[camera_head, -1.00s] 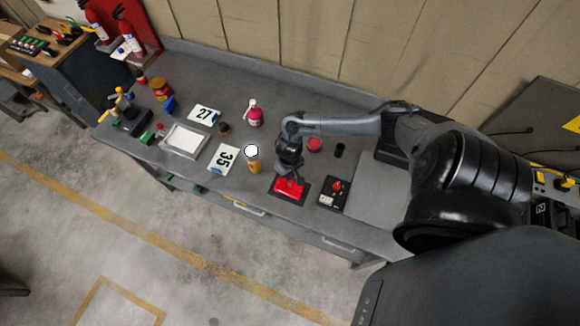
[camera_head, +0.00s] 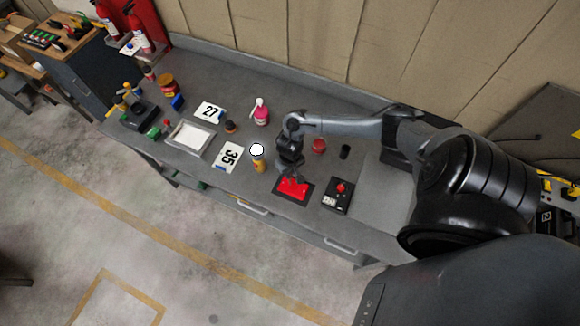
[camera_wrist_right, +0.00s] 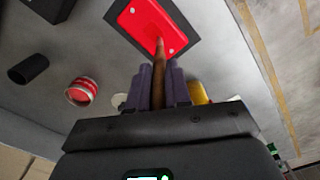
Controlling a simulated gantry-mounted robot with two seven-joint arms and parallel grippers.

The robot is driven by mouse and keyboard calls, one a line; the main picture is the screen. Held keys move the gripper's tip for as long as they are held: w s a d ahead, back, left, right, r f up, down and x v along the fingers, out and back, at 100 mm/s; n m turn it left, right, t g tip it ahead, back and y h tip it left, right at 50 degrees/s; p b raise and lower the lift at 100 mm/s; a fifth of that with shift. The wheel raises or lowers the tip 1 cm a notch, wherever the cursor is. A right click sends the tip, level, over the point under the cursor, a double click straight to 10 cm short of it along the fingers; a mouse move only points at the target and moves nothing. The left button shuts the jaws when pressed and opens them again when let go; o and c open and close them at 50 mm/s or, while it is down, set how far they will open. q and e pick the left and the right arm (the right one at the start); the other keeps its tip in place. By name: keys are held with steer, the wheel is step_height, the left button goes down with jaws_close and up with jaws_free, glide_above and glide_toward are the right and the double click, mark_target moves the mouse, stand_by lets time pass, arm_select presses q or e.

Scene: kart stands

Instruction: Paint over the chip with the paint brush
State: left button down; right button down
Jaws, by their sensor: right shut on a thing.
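A red panel (camera_head: 294,189) lies on a dark mat on the bench; it also shows in the right wrist view (camera_wrist_right: 153,22). My right gripper (camera_head: 290,177) is above the panel's far edge. In the right wrist view my right gripper (camera_wrist_right: 157,80) is shut on the paint brush (camera_wrist_right: 158,65), a brown stick. The brush's far end overlaps the panel in that view; I cannot tell whether it touches. A faint darker patch shows on the panel near the end, but I cannot make out the chip. My left gripper is not in view.
A yellow bottle (camera_head: 259,166) stands left, near number cards and a pink bottle (camera_head: 262,116). The bench front edge is close.

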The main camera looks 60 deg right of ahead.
steer(key=shift+r, duration=3.35)
